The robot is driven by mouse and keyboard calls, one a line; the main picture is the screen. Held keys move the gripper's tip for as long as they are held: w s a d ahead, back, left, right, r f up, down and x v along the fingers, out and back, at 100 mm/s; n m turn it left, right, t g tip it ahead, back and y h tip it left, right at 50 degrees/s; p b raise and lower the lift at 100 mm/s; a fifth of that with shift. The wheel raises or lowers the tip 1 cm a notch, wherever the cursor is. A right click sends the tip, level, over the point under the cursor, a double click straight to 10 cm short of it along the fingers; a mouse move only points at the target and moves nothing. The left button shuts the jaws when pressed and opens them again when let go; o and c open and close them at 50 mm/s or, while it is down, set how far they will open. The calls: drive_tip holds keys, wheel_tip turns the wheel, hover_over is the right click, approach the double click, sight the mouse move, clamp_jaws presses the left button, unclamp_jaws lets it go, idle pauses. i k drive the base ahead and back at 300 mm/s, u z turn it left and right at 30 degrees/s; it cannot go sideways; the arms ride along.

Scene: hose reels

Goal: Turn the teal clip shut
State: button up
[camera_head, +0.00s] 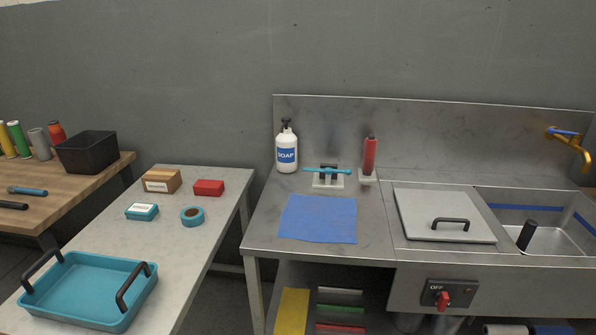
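In the head view, a teal bar (325,170) that looks like the clip lies roughly level across a small black and pale grey mount (328,181). The mount stands on the steel counter near its back wall, between the soap bottle and a red cylinder. The bar reaches out on both sides of the mount. It is too small to tell whether the clip is open or shut. My gripper is not in view.
A white soap bottle (286,152) stands left of the mount, a red cylinder (369,156) right of it. A blue cloth (318,219) lies flat in front. A covered basin (445,215) and sink are further right. A teal tray (88,291) is on the left table.

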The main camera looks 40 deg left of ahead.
sight(328, 170)
drive_tip(key=u, duration=0.95)
drive_tip(key=i, duration=0.15)
